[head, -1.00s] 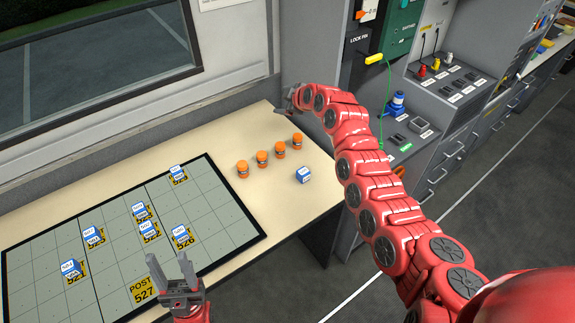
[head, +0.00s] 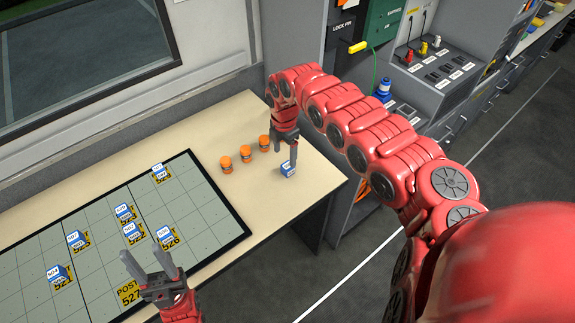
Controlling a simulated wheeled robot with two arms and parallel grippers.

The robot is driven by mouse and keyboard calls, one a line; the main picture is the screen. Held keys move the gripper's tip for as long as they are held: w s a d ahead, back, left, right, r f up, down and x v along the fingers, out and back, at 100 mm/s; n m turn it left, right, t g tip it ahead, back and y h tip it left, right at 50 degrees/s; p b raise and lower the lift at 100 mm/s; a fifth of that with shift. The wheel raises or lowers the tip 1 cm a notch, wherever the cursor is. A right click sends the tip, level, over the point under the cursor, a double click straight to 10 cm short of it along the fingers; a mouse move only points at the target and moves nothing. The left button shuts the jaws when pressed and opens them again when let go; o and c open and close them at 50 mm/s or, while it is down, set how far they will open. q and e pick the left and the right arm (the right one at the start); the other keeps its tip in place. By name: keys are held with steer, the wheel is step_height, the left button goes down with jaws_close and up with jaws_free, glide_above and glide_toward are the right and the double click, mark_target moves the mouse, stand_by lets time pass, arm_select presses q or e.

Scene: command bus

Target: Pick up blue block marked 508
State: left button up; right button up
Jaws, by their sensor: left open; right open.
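The loose blue block (head: 288,170) with a white top stands on the bare beige tabletop, right of the map board. Its marking is too small to read. My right gripper (head: 286,165) points down at this block, its fingers just above or around its top; I cannot tell whether they touch it. The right gripper is open. My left gripper (head: 147,264) is open and empty, pointing up over the board's front edge near the yellow POST 527 label (head: 129,292).
The grey gridded board (head: 206,200) carries several similar blue-and-white blocks, one at the far right (head: 158,170). Orange-capped pieces (head: 246,153) stand in a row left of my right gripper. A grey equipment cabinet (head: 440,75) stands beyond the table's right end.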

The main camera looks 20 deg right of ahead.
mark_target(288, 166)
steer(key=shift+f, duration=0.9)
steer(key=f+p, duration=0.1)
steer(key=f, duration=0.1)
steer(key=d+f, duration=0.1)
steer(key=f, duration=0.1)
steer(key=shift+w+f+p, duration=0.15)
steer(key=shift+f+p, duration=0.15)
steer(key=shift+p, duration=0.1)
steer(key=shift+f, duration=0.45)
jaws_close()
